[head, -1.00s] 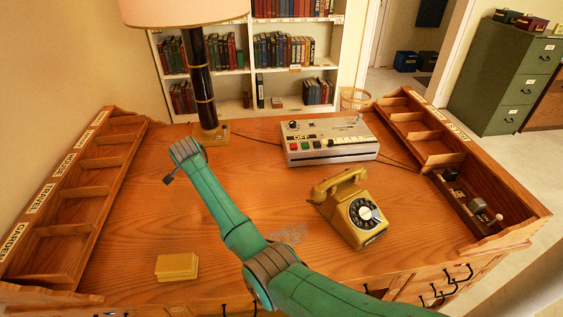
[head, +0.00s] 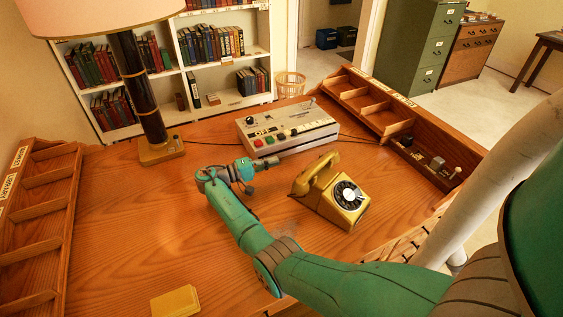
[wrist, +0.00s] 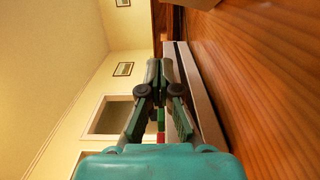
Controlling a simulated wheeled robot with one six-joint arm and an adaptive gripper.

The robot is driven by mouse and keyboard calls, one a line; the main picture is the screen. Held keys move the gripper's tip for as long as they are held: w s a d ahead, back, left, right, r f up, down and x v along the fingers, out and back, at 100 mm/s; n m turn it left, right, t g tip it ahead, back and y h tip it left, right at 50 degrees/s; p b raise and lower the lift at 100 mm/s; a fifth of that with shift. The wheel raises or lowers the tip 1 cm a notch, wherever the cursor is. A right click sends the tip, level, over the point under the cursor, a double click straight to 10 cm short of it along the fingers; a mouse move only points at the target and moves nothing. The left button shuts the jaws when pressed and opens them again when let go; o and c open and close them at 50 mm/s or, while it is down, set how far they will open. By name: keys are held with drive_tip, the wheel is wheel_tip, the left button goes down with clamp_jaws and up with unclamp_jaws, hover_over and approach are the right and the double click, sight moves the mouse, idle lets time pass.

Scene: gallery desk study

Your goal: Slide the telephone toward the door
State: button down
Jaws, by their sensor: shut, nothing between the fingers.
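The yellow rotary telephone (head: 332,192) sits on the wooden desk (head: 130,215), right of its middle, with its handset on top. The doorway (head: 338,48) is at the back, beyond the desk and the bookcase. My gripper (head: 272,160) is left of the telephone, apart from it, and just in front of the grey control box (head: 290,128). It points right across the desk. In the wrist view my gripper (wrist: 160,64) is shut and empty, with the control box (wrist: 198,95) close by. The telephone cannot be made out in the wrist view.
A lamp (head: 138,85) stands at the back left. Slotted wooden racks line the left (head: 38,205) and right (head: 375,108) edges. A yellow pad (head: 175,301) lies at the front left. A cable runs behind my gripper. The desk left of the telephone is largely clear.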

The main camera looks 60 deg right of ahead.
drive_tip(key=x, duration=0.9)
drive_tip(key=shift+d+f, duration=0.1)
drive_tip(key=s, duration=0.1)
drive_tip(key=s+a, duration=0.1)
drive_tip(key=shift+s+a, duration=0.1)
drive_tip(key=shift+s, duration=0.15)
drive_tip(key=shift+s+a, duration=0.2)
drive_tip(key=shift+s, duration=0.35)
drive_tip(key=shift+s, duration=0.1)
